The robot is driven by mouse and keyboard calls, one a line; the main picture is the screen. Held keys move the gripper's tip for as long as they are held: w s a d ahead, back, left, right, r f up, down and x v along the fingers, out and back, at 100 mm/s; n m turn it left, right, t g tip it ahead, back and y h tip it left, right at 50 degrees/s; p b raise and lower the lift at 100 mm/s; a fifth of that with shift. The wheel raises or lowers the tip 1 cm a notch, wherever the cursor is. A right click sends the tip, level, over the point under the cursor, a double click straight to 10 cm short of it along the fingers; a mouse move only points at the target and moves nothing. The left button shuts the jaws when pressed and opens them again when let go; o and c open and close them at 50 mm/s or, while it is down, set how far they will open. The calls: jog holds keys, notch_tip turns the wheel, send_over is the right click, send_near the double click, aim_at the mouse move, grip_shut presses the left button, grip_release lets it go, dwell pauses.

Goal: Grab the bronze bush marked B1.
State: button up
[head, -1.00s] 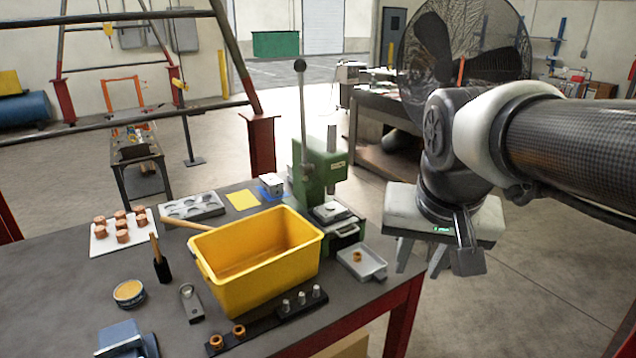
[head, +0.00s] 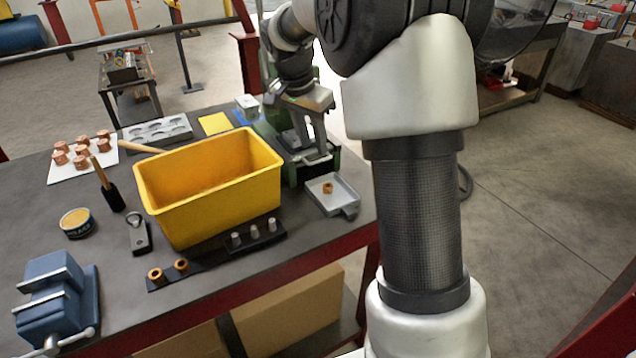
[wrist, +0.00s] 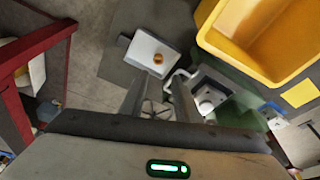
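Several bronze bushes are in view, and I cannot read a B1 mark on any. One bush (head: 327,187) lies in a small grey tray (head: 345,207) at the bench's right end; the wrist view also shows this bush (wrist: 158,58) in the tray (wrist: 136,50). Two more bushes (head: 181,265) stand on a dark rail (head: 205,262) at the front. My gripper (head: 308,142) is above the bench by the green press, behind the tray. In the wrist view my gripper (wrist: 159,84) has its fingers apart with nothing between them, and the tray bush shows beyond the fingertips.
A yellow bin (head: 172,220) stands left of the tray. The green press (head: 308,174) is close below my gripper. Copper-coloured pieces (head: 81,161) sit on a white sheet (head: 66,172) at the left. A blue vise (head: 55,300) is at the front left.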

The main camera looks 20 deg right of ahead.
send_over(326, 192)
jog(key=a, duration=0.2)
jog(key=f, duration=1.1)
jog(key=shift+s+d+b, duration=0.15)
jog(key=shift+s+b, duration=0.05)
jog(key=shift+b, duration=0.1)
jog(key=f, duration=0.1)
jog(key=d+f, duration=0.1)
jog(key=w+d+f, duration=0.1)
jog(key=shift+f, duration=0.4)
jog(key=shift+w+f, duration=0.1)
jog(key=shift+f, duration=0.45)
grip_shut()
